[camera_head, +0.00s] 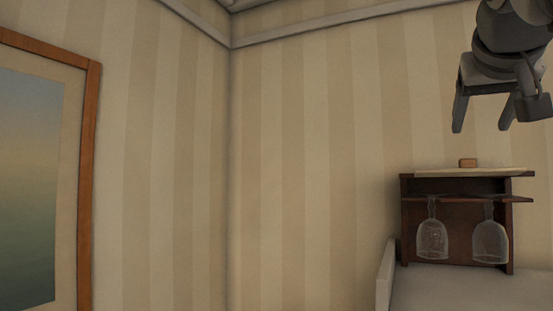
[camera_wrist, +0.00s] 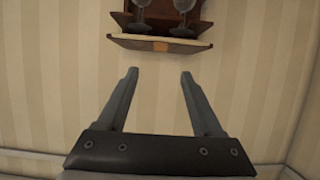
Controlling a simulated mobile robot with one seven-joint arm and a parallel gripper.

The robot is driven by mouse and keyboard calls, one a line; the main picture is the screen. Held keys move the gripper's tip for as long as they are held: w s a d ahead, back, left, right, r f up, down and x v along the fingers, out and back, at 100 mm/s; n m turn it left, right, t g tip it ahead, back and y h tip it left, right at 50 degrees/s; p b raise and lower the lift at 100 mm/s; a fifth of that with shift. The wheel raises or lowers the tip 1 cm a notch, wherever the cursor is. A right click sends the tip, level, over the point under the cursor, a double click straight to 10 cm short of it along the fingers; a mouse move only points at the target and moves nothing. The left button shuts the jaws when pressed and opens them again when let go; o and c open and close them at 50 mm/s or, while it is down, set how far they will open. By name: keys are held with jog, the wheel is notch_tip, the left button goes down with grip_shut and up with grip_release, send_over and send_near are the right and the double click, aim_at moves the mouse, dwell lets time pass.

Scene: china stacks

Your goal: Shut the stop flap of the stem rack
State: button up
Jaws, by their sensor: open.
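The dark wooden stem rack (camera_head: 458,240) is against the striped wall at the lower right of the head view. Two stemmed glasses hang from the rack, a left one (camera_head: 432,240) and a right one (camera_head: 490,243). My gripper (camera_head: 481,128) is open and empty, above the rack and apart from it; its fingers also show in the wrist view (camera_wrist: 159,74).
A pale surface (camera_head: 460,287) with a raised left edge (camera_head: 384,273) lies below the rack. A framed picture (camera_head: 30,190) hangs on the left wall. The wall left of the rack is bare.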

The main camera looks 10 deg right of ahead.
aim_at(466, 167)
jog(key=p+x, duration=0.1)
jog(key=x, duration=1)
jog(key=shift+w+p, duration=0.3)
jog(key=shift+w, duration=0.05)
jog(key=shift+d+f, duration=0.1)
jog(key=shift+f, duration=0.05)
jog(key=shift+c, duration=0.3)
grip_shut()
